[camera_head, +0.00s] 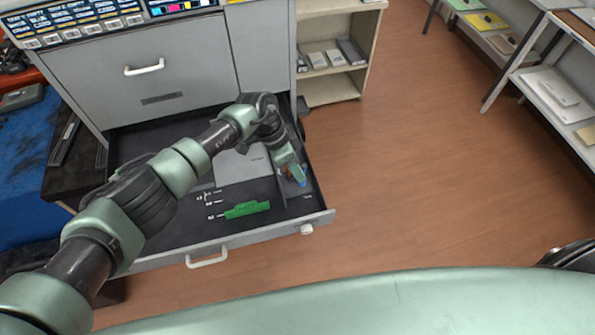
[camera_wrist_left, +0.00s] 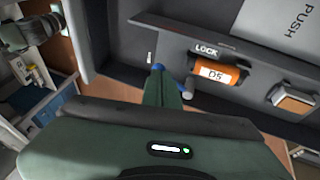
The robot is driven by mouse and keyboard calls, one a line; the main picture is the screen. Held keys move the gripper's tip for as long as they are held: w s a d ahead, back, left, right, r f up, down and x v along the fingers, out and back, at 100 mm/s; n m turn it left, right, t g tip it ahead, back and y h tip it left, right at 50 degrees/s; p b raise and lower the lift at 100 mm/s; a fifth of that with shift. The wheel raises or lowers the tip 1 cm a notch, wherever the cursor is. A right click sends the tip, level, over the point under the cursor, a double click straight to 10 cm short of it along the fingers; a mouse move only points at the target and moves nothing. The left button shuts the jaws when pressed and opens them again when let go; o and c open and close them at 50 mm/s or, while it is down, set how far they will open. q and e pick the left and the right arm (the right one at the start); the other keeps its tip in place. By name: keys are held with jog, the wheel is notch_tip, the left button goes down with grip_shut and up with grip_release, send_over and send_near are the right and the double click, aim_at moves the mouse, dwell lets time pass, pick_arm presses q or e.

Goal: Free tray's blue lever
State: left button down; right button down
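The tray (camera_head: 160,240) is a dark-floored drawer pulled open from the grey cabinet. The blue lever (camera_head: 303,183) sits near its right wall, mostly hidden by my left gripper (camera_head: 296,173), which points down into the tray. In the left wrist view, blue parts of the lever (camera_wrist_left: 189,90) show right beside the fingertips of my left gripper (camera_wrist_left: 163,78), left of an orange cylinder (camera_wrist_left: 218,72) marked D5 under the word LOCK. The fingers look close together; whether they grip the lever is unclear.
A green paper guide (camera_head: 247,209) and a grey plate (camera_head: 240,167) lie in the tray. The wrist view shows an orange-brown block (camera_wrist_left: 295,101) beyond the cylinder. Shelves (camera_head: 335,55) stand behind right. The wooden floor (camera_head: 420,170) to the right is clear.

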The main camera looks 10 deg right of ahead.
pick_arm(q)
jog(key=shift+w+d+f+b, duration=0.2)
jog(key=shift+w+b, duration=0.2)
jog(key=shift+b, duration=0.25)
jog(key=shift+w+d+r+b, duration=0.1)
jog(key=shift+w+d+b, duration=0.05)
jog(key=shift+w+b, duration=0.25)
pick_arm(e)
notch_tip(320, 180, down, 2)
jog(key=shift+w+f, duration=0.15)
pick_arm(q)
jog(key=shift+r, duration=0.15)
